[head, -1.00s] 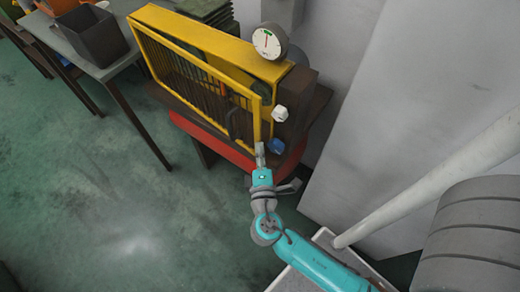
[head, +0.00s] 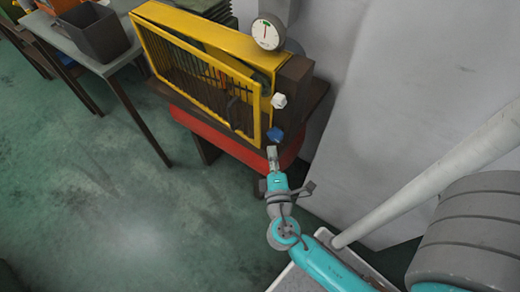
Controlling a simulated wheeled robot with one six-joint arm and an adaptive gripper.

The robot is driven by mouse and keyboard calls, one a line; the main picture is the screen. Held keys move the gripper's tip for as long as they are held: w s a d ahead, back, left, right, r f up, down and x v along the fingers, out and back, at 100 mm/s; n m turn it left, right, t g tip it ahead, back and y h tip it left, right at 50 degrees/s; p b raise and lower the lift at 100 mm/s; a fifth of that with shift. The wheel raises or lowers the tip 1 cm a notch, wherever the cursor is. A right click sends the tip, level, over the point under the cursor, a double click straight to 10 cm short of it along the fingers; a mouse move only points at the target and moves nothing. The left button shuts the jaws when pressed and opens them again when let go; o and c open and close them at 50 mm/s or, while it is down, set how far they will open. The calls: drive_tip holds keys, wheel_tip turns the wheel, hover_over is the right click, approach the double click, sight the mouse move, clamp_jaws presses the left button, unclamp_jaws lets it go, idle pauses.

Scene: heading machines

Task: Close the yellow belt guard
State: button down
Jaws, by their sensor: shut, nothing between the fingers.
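The yellow belt guard (head: 257,116) is a barred door on the front of a yellow housing (head: 190,30). My gripper (head: 272,152) is shut and empty, just below and right of the guard's lower right corner, apart from the guard.
A dial gauge (head: 268,32) stands on the housing. A white knob (head: 279,101) and a blue knob (head: 275,134) are at its right. A grey table (head: 85,48) with a dark bin (head: 92,36) is at left. The green floor (head: 120,220) is clear.

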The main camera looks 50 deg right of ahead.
drive_tip(key=m+h, duration=0.1)
drive_tip(key=m, duration=0.1)
drive_tip(key=w+d+m+g, duration=0.1)
drive_tip(key=m, duration=0.1)
drive_tip(key=m+h, duration=0.1)
drive_tip(key=shift+w+d+f+m+g+h, duration=0.2)
drive_tip(key=shift+w+m+g+h, duration=0.1)
drive_tip(key=shift+m+g, duration=0.1)
drive_tip(key=w+m+g, duration=0.1)
drive_tip(key=m, duration=0.1)
drive_tip(key=w+a+m+g+h, duration=0.1)
drive_tip(key=m, duration=0.1)
drive_tip(key=w+a+m+g+h, duration=0.1)
drive_tip(key=w+m, duration=0.1)
drive_tip(key=m, duration=0.1)
drive_tip(key=shift+w+a+r, duration=0.1)
drive_tip(key=shift+a+r, duration=0.15)
drive_tip(key=shift+r, duration=0.05)
drive_tip(key=m+g+h, duration=0.2)
drive_tip(key=m+g, duration=0.5)
drive_tip(key=m, duration=0.7)
approach(253, 122)
drive_tip(key=d, duration=0.7)
drive_tip(key=shift+w+d+r, duration=0.1)
drive_tip(key=shift+w+r, duration=0.15)
drive_tip(key=shift+w, duration=0.1)
